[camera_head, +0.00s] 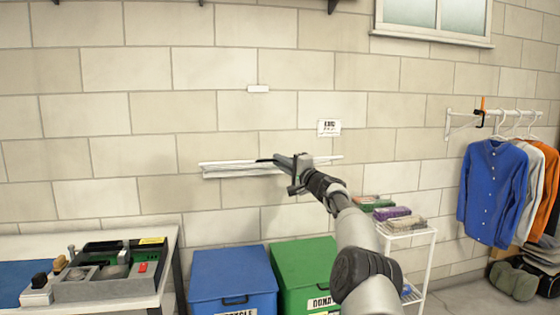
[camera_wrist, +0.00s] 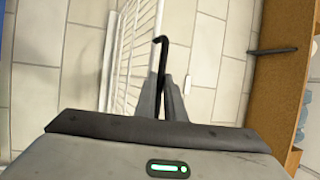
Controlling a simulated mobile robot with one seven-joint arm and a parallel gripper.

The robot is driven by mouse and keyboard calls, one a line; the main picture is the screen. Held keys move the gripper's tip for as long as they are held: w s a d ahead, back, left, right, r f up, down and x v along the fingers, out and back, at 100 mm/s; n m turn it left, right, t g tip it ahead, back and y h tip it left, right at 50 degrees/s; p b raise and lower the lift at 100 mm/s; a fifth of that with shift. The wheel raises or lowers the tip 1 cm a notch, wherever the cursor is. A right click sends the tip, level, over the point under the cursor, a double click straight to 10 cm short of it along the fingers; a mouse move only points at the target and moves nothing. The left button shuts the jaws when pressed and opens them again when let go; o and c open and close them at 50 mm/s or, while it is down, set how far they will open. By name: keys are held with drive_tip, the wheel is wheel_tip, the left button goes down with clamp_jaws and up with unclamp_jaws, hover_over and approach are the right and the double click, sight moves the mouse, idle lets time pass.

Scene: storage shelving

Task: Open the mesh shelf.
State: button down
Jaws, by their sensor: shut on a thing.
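The white mesh shelf (camera_head: 230,170) is on the block wall in the head view, seen nearly edge-on as a long narrow strip. In the wrist view its white wire grid (camera_wrist: 138,48) runs along the left of my fingers. My gripper (camera_head: 283,161) is at the shelf's front, right of its middle. In the wrist view my gripper (camera_wrist: 167,82) is shut on a dark bent bar (camera_wrist: 160,45) close beside the shelf's edge. I cannot tell whether the bar is fixed to the shelf. My arm hides part of the shelf's right side.
Below stand a blue bin (camera_head: 232,275) and a green bin (camera_head: 305,262). A white rack (camera_head: 408,234) with several boxes is right of my arm. A workbench (camera_head: 165,250) is at left; shirts (camera_head: 490,195) hang at right. The wall above the shelf is mostly clear.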

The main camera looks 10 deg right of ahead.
drive_tip(key=shift+w+f, duration=0.15)
drive_tip(key=shift+f, duration=0.45)
drive_tip(key=c, duration=2.1)
unclamp_jaws()
drive_tip(key=v, duration=0.5)
drive_tip(key=b+v, duration=0.1)
drive_tip(key=v, duration=0.5)
drive_tip(key=r+v, duration=0.1)
drive_tip(key=v, duration=0.5)
drive_tip(key=shift+s+d+f, duration=0.1)
drive_tip(key=shift+s+d, duration=0.05)
drive_tip(key=shift+s, duration=0.15)
drive_tip(key=shift+c, duration=0.4)
